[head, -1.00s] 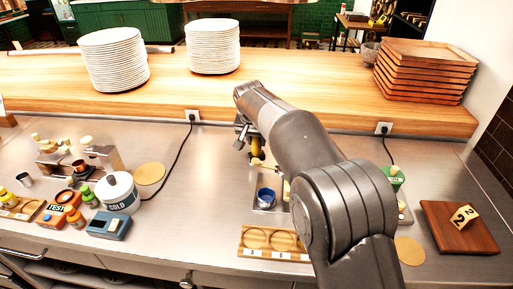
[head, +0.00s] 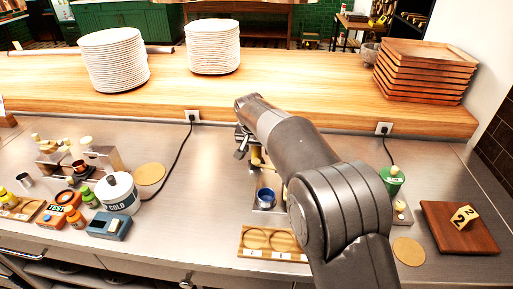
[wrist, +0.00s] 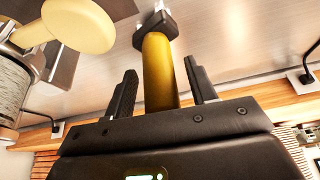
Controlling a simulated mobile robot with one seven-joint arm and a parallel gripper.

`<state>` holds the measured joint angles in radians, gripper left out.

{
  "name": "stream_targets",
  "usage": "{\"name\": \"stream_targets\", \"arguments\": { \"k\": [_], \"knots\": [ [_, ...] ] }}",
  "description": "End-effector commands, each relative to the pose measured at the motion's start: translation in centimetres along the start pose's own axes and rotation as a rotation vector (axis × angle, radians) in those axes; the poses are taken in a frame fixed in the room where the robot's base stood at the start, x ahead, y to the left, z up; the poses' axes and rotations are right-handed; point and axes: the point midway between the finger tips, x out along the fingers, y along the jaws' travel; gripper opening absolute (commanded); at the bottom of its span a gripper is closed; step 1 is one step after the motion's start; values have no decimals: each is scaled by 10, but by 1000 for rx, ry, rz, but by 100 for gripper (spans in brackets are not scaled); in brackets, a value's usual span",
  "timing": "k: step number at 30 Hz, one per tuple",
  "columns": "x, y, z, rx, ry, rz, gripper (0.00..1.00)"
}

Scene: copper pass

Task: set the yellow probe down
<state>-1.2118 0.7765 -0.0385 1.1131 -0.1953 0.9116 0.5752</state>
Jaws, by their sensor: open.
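The yellow probe (wrist: 159,75) is a yellow cylinder with a dark block at its far end. In the wrist view it runs between the two black fingers of my gripper (wrist: 160,72), with a gap showing on each side. The fingers are spread and not closed on it. In the head view my gripper (head: 244,146) is over the steel counter behind the blue cup, and a little of the yellow probe (head: 256,155) shows under it. The arm hides part of this area. I cannot tell exactly what the probe rests on.
A blue cup (head: 266,198) stands close in front of my gripper. A wooden lettered rack (head: 262,250) lies nearer. A green pot (head: 391,180) and a wooden board (head: 460,228) are to the right. A pale round knob (wrist: 80,24) is beside the probe.

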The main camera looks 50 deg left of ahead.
Motion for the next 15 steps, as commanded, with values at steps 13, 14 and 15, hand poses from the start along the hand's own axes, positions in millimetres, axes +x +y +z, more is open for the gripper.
{"name": "stream_targets", "arguments": {
  "k": [13, 14, 15],
  "knots": [
    [-57, 0, -2, 1, 4, -2, 52],
    [-64, 0, -2, 1, 2, -2, 52],
    [-72, 0, -2, 1, 3, -2, 52]
  ]
}}
